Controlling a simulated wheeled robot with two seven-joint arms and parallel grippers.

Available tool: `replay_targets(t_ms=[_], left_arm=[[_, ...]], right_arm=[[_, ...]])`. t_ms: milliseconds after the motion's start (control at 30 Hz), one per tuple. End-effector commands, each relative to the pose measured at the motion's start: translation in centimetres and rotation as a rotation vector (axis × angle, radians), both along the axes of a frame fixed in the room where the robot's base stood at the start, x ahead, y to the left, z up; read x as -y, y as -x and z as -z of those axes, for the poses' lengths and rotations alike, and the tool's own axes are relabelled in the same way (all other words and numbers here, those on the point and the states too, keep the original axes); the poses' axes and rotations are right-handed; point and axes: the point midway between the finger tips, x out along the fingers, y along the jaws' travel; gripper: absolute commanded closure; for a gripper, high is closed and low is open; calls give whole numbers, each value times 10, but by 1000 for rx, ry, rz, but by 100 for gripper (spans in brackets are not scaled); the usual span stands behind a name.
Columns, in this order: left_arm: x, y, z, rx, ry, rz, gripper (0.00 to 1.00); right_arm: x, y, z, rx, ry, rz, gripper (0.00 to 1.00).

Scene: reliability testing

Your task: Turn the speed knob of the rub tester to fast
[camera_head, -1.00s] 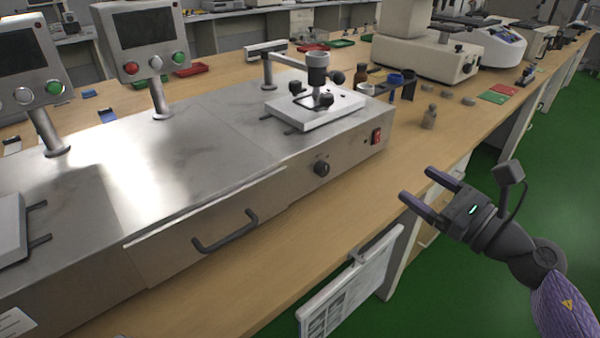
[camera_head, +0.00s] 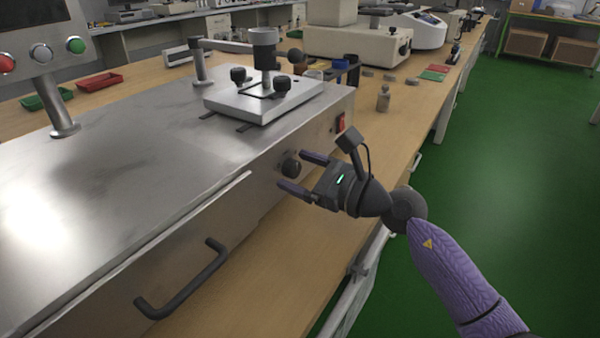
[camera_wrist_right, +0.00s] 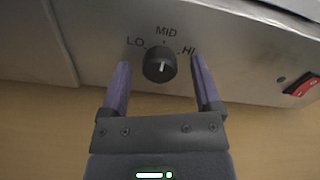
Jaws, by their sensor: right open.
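The rub tester (camera_head: 190,150) is a long metal box on the wooden bench. Its black speed knob (camera_head: 291,166) is on the front panel, and it also shows in the right wrist view (camera_wrist_right: 160,66), with LO, MID and HI printed around it. The knob's pale pointer line looks roughly upright, near MID. My right gripper (camera_head: 304,173) is open, its two purple fingers on either side of the knob's position. In the right wrist view the fingertips (camera_wrist_right: 159,62) are left and right of the knob with gaps, not touching it. My left gripper is not in view.
A red switch (camera_head: 340,122) sits on the panel right of the knob, and it also shows in the right wrist view (camera_wrist_right: 301,86).

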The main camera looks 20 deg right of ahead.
Motion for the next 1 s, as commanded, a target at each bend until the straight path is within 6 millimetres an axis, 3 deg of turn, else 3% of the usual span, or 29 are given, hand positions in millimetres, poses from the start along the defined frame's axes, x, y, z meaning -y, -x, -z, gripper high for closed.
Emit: replay_targets(t_ms=[233,267,633,1000], left_arm=[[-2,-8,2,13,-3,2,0],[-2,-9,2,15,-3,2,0],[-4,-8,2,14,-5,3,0],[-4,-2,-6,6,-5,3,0]], right_arm=[[-1,-1,0,0,0,0,19],[-1,-1,0,0,0,0,23],[-1,-1,0,0,0,0,100],[0,-1,-2,-31,-40,0,100]])
